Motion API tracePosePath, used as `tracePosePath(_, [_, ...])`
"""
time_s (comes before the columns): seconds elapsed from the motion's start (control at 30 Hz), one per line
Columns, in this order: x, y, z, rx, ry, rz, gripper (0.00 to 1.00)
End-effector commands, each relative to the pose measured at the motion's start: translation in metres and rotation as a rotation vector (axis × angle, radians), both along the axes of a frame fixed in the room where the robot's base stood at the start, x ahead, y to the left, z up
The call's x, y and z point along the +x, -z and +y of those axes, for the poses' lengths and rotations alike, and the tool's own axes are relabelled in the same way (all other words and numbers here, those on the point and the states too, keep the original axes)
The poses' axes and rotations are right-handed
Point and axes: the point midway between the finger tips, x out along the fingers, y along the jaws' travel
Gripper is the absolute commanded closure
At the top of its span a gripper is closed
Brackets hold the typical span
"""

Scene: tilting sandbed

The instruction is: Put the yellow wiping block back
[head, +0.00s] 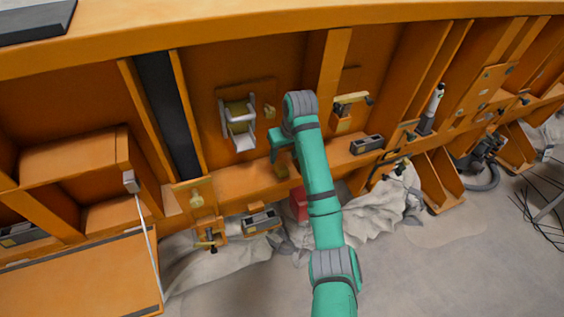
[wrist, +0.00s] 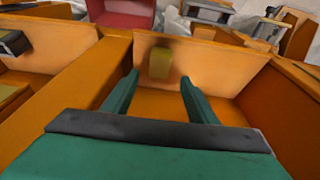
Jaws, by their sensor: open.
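The yellow wiping block (wrist: 160,63) shows in the wrist view, a small yellowish block in front of an orange board, straight ahead between my fingertips. A small brownish-yellow block on the orange ledge in the head view (head: 282,171), just below my gripper, looks like the same block. My gripper (wrist: 159,78) is open, its two green fingers spread to either side of the block. In the wrist view nothing is held, and I cannot tell whether the fingers touch the block. In the head view my gripper (head: 278,148) is partly hidden by my arm.
A red box (head: 299,203) stands just past the ledge and shows at the top of the wrist view (wrist: 122,10). A holder with a yellowish roll (head: 239,114) is on the panel to the left. A grey-black box (head: 366,144) lies right of my arm. Orange ribs divide the panel.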

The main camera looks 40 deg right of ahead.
Motion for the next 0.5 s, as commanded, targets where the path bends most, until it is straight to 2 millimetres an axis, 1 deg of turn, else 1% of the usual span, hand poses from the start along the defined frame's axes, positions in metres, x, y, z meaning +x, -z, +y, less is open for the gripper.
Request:
tracePosePath(0.03, [-0.002, -0.009, 0.001, -0.001, -0.001, -0.003, 0.47])
tracePosePath(0.2, [-0.011, -0.027, 0.003, 0.0, -0.001, 0.0, 0.47])
tracePosePath(0.33, [-0.013, -0.034, 0.004, 0.001, 0.0, 0.0, 0.47])
tracePosePath(0.5, [-0.014, -0.036, 0.004, 0.001, 0.0, 0.001, 0.47])
